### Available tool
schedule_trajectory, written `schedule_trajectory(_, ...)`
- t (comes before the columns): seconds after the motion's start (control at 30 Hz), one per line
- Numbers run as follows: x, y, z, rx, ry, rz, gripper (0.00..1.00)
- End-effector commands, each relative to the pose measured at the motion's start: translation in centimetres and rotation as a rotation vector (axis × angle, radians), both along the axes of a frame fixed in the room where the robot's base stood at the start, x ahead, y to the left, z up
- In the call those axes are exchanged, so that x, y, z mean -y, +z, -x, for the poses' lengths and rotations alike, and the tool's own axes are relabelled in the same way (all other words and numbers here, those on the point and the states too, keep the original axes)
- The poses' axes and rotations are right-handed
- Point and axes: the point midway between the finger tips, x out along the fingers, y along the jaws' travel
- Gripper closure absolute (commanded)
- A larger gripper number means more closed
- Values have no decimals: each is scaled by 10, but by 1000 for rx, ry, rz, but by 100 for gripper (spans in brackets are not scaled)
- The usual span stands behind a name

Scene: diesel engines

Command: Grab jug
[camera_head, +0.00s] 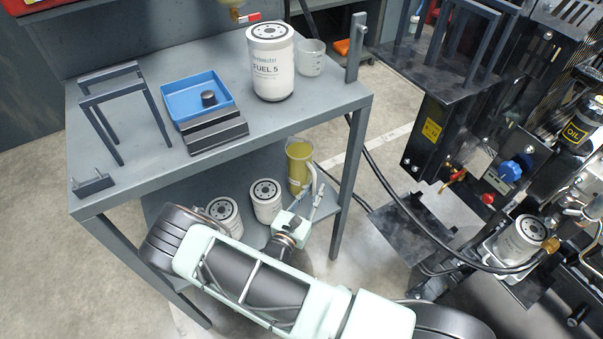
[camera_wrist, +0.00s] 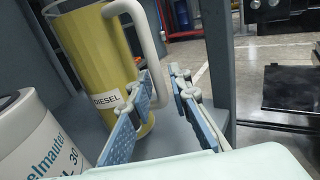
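The jug (camera_head: 298,167) stands upright on the lower shelf of the grey workbench, toward its right end. It is filled with yellow liquid and has a pale handle. In the wrist view the jug (camera_wrist: 97,50) shows a "DIESEL" label, and its handle (camera_wrist: 148,35) faces my gripper. My gripper (camera_wrist: 166,76) is open, with its blue pads apart. Its left finger overlaps the jug's lower right side and the handle's lower part in the picture. I cannot tell whether it touches. My gripper also shows in the head view (camera_head: 308,202), just below and right of the jug.
White filters (camera_head: 266,201) and (camera_head: 223,215) stand left of the jug on the lower shelf (camera_head: 180,204). A bench leg (camera_head: 349,190) rises close on the right. A fuel filter (camera_head: 270,65), clear beaker (camera_head: 311,59) and blue tray (camera_head: 183,101) are on top.

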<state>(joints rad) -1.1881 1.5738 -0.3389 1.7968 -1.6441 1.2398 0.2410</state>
Motion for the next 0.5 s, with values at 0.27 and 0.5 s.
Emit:
schedule_trajectory(0.27, 0, 0, 0, 0, 0, 0, 100)
schedule_trajectory(0.5, 0, 0, 0, 0, 0, 0, 100)
